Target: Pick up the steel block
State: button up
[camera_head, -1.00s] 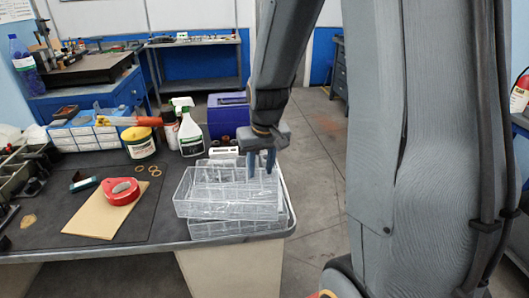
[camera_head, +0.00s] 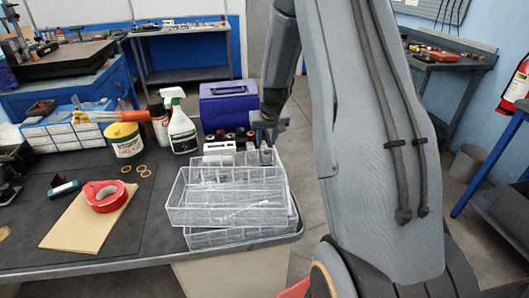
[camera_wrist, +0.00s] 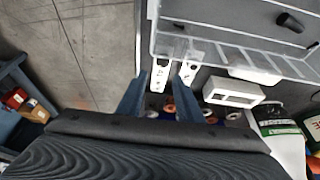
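Two small upright grey metal pieces stand side by side at the back right of the bench, behind the clear trays, in the head view: a left piece (camera_head: 252,157) and a right piece (camera_head: 266,156). I cannot tell for sure which is the steel block. In the wrist view they show as pale marked plates, the left one (camera_wrist: 160,76) and the right one (camera_wrist: 188,73). My gripper (camera_head: 266,132) is above them; in the wrist view (camera_wrist: 161,98) its fingers are apart. The left plate shows between the fingers, the right one near the right finger. Nothing is held.
Stacked clear divided trays (camera_head: 228,205) fill the front right corner. A white holder (camera_head: 219,147), dark and copper-coloured cylinders (camera_head: 240,135), a spray bottle (camera_head: 181,130) and a purple box (camera_head: 226,108) stand nearby. The bench edge is close on the right.

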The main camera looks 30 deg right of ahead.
aim_at(265, 147)
jog(key=shift+p+x, duration=0.8)
jog(key=shift+x, duration=1.7)
jog(key=shift+s+a, duration=0.1)
grip_shut()
